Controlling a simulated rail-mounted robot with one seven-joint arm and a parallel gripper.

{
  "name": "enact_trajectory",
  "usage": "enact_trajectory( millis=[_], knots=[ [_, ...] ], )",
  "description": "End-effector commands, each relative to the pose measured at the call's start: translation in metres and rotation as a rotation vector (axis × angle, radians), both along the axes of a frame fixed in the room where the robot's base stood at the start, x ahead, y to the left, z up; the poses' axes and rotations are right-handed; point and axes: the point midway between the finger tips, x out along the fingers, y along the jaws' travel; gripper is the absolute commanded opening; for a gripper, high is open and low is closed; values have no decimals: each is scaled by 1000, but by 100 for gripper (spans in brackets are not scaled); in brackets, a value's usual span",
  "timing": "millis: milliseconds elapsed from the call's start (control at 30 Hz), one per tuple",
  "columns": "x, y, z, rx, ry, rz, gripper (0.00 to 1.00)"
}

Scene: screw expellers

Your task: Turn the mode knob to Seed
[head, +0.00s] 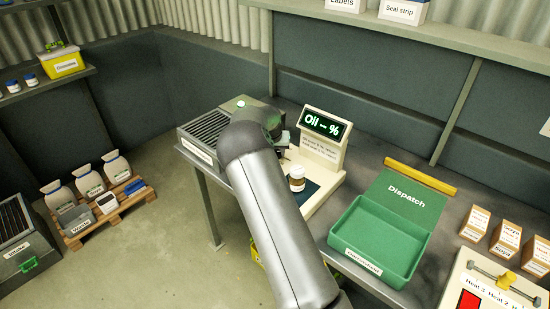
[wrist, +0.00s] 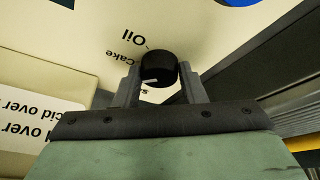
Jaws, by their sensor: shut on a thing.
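The black mode knob (wrist: 158,64) stands on a cream panel in the wrist view, between the two fingers of my gripper (wrist: 157,84). The gripper is shut on it. A short white pointer line on the knob points left in this view. Upside-down labels sit around it: "Oil" (wrist: 133,40) above left, "Cake" (wrist: 121,57) to the left, and a partly hidden label starting with "S" (wrist: 145,90) just below the pointer. In the head view my arm hides the knob and most of the gripper.
A cream display reading "Oil – %" (head: 325,125) stands right of my arm, with a brown jar (head: 297,179) before it. A green tray (head: 365,252) sits further right on the bench. In the wrist view a dark ribbed part (wrist: 240,75) is close on the right.

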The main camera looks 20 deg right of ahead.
Motion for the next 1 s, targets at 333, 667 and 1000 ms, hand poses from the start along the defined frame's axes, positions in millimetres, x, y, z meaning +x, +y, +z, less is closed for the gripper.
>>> enact_trajectory(
  millis=[333,667,1000],
  knots=[
    [-1,-6,-5,0,-6,326,14],
    [-2,-7,-2,0,-4,594,14],
    [-2,-9,-1,-1,0,746,14]
  ],
)
